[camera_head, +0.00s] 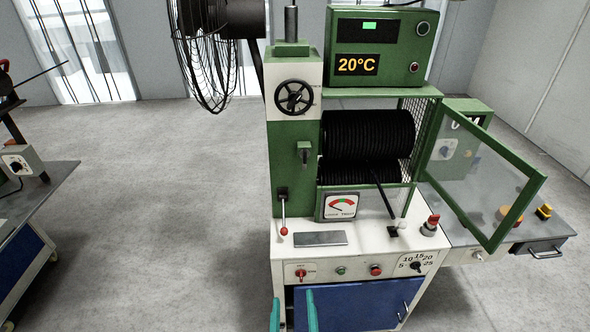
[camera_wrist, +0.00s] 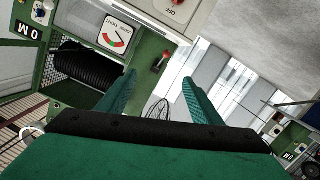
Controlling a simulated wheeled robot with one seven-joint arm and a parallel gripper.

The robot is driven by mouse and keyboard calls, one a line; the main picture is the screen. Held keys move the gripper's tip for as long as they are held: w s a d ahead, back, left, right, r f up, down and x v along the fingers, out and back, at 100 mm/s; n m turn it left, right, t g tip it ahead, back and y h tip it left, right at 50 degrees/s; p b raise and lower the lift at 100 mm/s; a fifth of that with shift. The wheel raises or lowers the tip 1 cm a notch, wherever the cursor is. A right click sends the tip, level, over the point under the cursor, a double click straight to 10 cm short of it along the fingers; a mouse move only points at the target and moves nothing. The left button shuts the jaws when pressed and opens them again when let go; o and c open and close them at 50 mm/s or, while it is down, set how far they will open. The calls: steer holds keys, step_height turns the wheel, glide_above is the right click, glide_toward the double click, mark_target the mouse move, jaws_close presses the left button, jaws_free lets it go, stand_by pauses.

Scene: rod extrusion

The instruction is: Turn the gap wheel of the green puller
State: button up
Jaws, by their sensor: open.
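The green puller (camera_head: 295,160) is a tall green and white machine in the middle of the head view. Its gap wheel, a black spoked handwheel (camera_head: 294,97), sits on the white upper front of the column. My gripper (camera_head: 293,305) shows as two teal fingers at the bottom edge of the head view, well below the wheel and apart from it. In the wrist view, my gripper (camera_wrist: 158,82) is open with nothing between its fingers. The puller's gauge (camera_wrist: 115,35) is in that view. I cannot make out the wheel there.
A red-knobbed lever (camera_head: 283,230) stands out below the wheel. Black rollers (camera_head: 367,145) lie right of the column, with a framed clear guard (camera_head: 480,180) swung open. A caged fan (camera_head: 208,55) is at the upper left. The floor left of the puller is clear.

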steer(key=w+r+n, duration=0.1)
steer(key=w+r, duration=0.7)
steer(key=w, duration=0.1)
steer(key=n+t, duration=0.2)
steer(key=n, duration=0.3)
glide_toward(295, 103)
steer(key=w, duration=0.8)
steer(key=shift+r, duration=0.2)
steer(key=c, duration=1.1)
